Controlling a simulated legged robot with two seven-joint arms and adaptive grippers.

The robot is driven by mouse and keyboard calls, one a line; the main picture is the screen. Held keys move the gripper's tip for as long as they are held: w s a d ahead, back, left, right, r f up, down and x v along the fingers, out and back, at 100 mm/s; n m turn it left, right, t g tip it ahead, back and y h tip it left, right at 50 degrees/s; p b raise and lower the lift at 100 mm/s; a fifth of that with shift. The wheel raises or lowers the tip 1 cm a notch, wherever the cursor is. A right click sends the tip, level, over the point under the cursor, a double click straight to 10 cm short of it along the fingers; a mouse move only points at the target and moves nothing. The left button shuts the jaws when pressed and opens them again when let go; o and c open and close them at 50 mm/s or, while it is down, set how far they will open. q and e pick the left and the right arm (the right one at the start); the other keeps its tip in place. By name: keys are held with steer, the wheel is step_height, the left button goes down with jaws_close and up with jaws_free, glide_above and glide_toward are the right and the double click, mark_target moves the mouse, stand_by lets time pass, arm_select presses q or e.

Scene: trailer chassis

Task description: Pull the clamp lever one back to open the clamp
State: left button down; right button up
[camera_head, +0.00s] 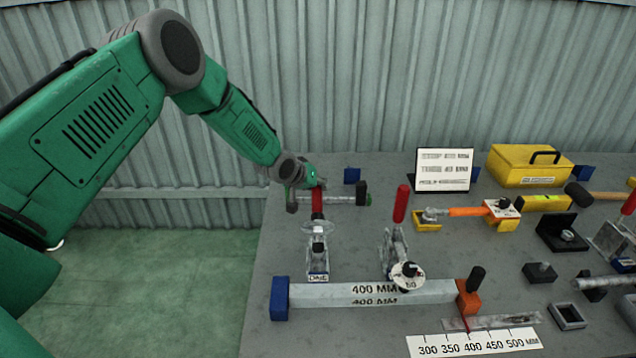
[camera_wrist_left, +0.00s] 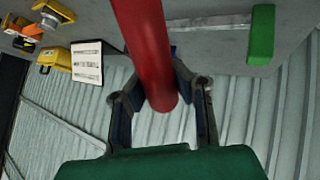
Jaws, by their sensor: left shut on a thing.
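The clamp labelled ONE (camera_head: 318,262) stands at the left of the grey bench, with its red lever (camera_head: 318,203) pointing up and toward the back. My left gripper (camera_head: 312,182) is at the upper end of this red lever. In the left wrist view the red lever handle (camera_wrist_left: 148,50) runs between the two fingers of my left gripper (camera_wrist_left: 160,95), which is shut on it. A second clamp (camera_head: 396,255) with an upright red lever (camera_head: 401,204) stands to the right, apart from the gripper. My right gripper is not in view.
A long 400 MM bar (camera_head: 370,292) lies in front of the clamps between a blue block (camera_head: 279,298) and an orange block (camera_head: 467,298). A sign (camera_head: 444,170), a yellow toolbox (camera_head: 528,166) and several tools fill the right side. A corrugated wall stands behind.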

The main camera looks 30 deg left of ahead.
arm_select(q)
steer(key=shift+w+a+f+g, duration=0.1)
steer(key=shift+a+f+g, duration=0.05)
steer(key=shift+f+g, duration=0.35)
steer(key=shift+a, duration=0.1)
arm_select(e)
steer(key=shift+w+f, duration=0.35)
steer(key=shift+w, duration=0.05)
arm_select(q)
steer(key=shift+a, duration=0.1)
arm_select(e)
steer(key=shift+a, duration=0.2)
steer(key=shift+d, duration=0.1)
arm_select(q)
steer(key=c, duration=1.3)
jaws_free()
steer(key=shift+r, duration=0.1)
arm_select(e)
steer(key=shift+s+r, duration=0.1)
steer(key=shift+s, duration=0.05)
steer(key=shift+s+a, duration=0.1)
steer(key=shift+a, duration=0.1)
